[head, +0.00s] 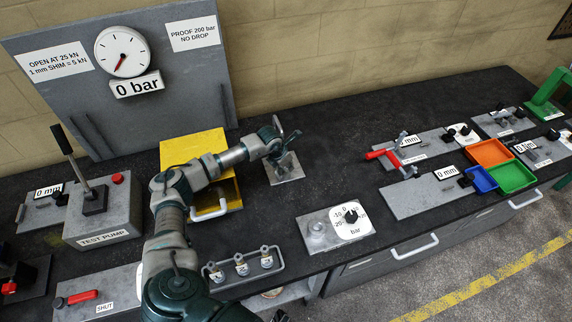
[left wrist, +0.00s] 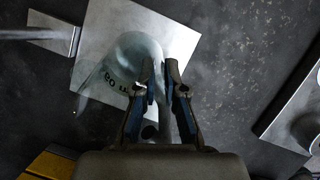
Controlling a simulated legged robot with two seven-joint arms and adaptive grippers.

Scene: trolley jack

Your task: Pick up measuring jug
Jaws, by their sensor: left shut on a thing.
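The measuring jug (left wrist: 139,62) is a clear, pale vessel with dark printed marks, seen from above in the left wrist view. It is over a square grey metal plate (left wrist: 103,40), which also shows in the head view (head: 290,176). I cannot tell whether the jug touches the plate. My left gripper (left wrist: 160,68) is shut on the jug at its near right side. In the head view, my left gripper (head: 284,145) is above the plate and hides most of the jug. My right gripper is not seen.
A yellow cabinet (head: 195,148) with an open drawer stands left of the plate. A block with a bar dial (head: 334,228) is to the right and nearer. A rack with several small fittings (head: 241,268) is near the front edge.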

